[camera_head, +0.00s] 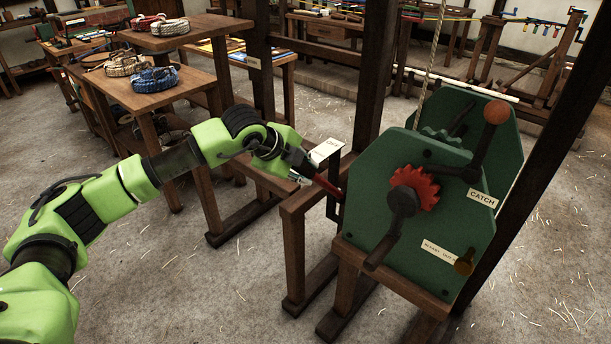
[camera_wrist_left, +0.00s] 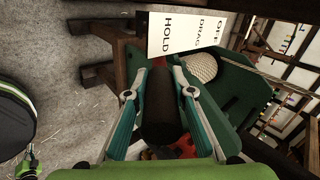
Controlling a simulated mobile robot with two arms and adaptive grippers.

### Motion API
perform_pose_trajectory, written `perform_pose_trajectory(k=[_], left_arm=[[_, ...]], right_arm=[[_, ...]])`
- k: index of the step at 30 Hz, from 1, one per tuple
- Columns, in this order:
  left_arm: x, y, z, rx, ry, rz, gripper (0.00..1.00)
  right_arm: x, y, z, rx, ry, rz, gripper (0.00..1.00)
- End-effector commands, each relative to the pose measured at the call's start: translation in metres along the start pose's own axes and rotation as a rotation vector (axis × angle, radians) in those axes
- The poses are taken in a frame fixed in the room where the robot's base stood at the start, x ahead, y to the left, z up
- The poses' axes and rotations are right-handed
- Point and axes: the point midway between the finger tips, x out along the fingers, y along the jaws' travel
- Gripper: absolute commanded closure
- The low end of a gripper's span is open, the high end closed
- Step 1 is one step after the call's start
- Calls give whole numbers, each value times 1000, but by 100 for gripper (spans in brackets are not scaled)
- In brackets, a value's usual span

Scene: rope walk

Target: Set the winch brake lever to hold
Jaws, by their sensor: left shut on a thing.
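The winch (camera_head: 425,205) is a green-sided drum frame on a wooden stand, right of centre in the head view. My left gripper (camera_head: 303,172) is shut on the lever. In the left wrist view the lever's dark grip (camera_wrist_left: 160,120) lies between my fingers (camera_wrist_left: 160,74). A white label plate (camera_wrist_left: 187,34) reads HOLD, DRAG and OFF; the lever lines up nearest HOLD. The plate's edge also shows in the head view (camera_head: 326,150). My right gripper is out of view.
A crank with a wooden ball (camera_head: 496,110) and a CATCH label (camera_head: 483,199) is on the winch's right, near a red ratchet wheel (camera_head: 415,187). A dark post (camera_head: 373,75) stands behind the lever. Tables with rope coils (camera_head: 154,79) stand at left.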

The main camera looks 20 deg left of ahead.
Motion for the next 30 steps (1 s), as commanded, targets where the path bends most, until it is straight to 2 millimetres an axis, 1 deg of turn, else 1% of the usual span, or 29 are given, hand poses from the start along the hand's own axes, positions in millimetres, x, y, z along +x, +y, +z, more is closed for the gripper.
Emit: perform_pose_trajectory(k=[12, 13, 14, 15, 25, 28, 30], left_arm=[[2, 5, 0, -1, 0, 9, 100], [2, 5, 0, -1, 0, 9, 72], [2, 6, 0, -1, 0, 10, 64], [2, 6, 0, -1, 0, 10, 60], [1, 4, 0, -1, 0, 6, 60], [-6, 3, 1, -1, -1, 5, 60], [-16, 3, 1, -1, -1, 4, 60]], right_arm=[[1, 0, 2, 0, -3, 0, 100], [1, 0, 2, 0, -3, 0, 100], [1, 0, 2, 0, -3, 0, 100], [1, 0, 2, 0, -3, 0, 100], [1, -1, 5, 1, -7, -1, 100], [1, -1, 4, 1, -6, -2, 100], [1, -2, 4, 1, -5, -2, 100]])
